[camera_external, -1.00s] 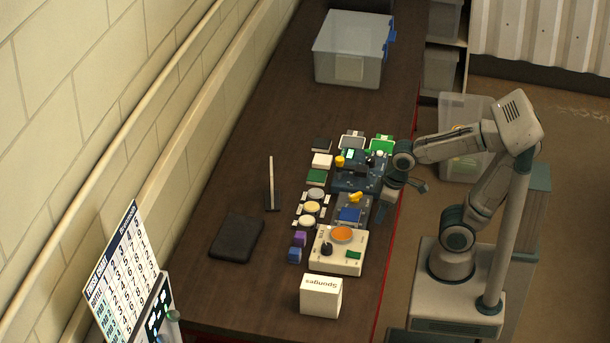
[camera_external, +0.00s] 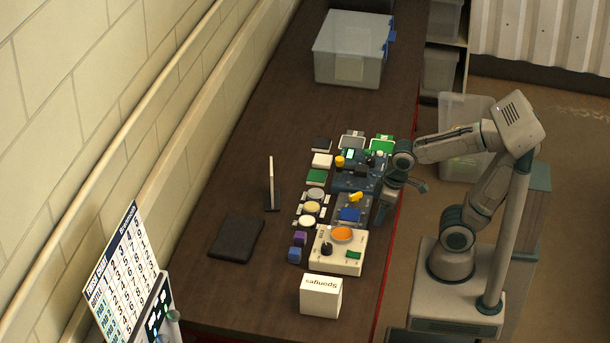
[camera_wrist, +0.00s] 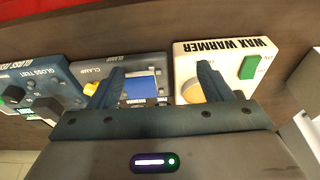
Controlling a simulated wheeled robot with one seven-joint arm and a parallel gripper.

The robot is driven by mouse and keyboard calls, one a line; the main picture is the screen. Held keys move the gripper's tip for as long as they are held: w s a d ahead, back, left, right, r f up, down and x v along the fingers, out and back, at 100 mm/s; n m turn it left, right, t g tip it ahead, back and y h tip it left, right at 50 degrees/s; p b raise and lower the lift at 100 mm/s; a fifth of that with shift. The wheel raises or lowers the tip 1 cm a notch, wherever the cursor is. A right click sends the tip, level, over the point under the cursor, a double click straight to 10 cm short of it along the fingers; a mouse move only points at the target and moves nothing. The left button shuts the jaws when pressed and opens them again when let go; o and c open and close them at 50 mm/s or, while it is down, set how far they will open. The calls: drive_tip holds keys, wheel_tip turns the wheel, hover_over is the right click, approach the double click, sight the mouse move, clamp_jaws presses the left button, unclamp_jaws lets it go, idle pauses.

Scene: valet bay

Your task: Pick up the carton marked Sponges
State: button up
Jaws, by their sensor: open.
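The white carton marked Sponges (camera_external: 320,297) stands upright near the front end of the dark table in the external view. In the wrist view, a pale box edge at the far right (camera_wrist: 303,130) is probably the carton, cut off by the frame. My gripper (camera_external: 408,203) is open and empty over the table's right edge, beside the clamp device and well behind the carton. In the wrist view its two fingers (camera_wrist: 162,80) are spread in front of the clamp device and the wax warmer. No gap between gripper and devices can be judged exactly.
The cream wax warmer (camera_external: 350,262) with an orange disc stands right behind the carton. The clamp device (camera_external: 362,203) and gloss test device (camera_external: 346,183) line up behind it. Purple and blue blocks (camera_external: 295,254) and a dark pad (camera_external: 236,240) lie left. A clear bin (camera_external: 335,75) is far back.

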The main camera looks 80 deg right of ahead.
drive_tip(key=o, duration=0.5)
drive_tip(key=shift+c, duration=0.2)
wheel_tip(320, 180, up, 10)
drive_tip(key=n+g+b, duration=0.3)
drive_tip(key=n+b, duration=0.2)
drive_tip(key=n, duration=1.3)
hover_over(321, 283)
drive_tip(key=f, duration=0.2)
drive_tip(key=f+b, duration=0.1)
drive_tip(key=f, duration=0.5)
drive_tip(key=shift+a+f+b, duration=0.25)
drive_tip(key=shift+a+b, duration=0.15)
drive_tip(key=shift+d+f+b, duration=0.15)
drive_tip(key=shift+f, duration=1.2)
drive_tip(key=shift+d+f+b, duration=0.15)
drive_tip(key=shift+f, duration=1.15)
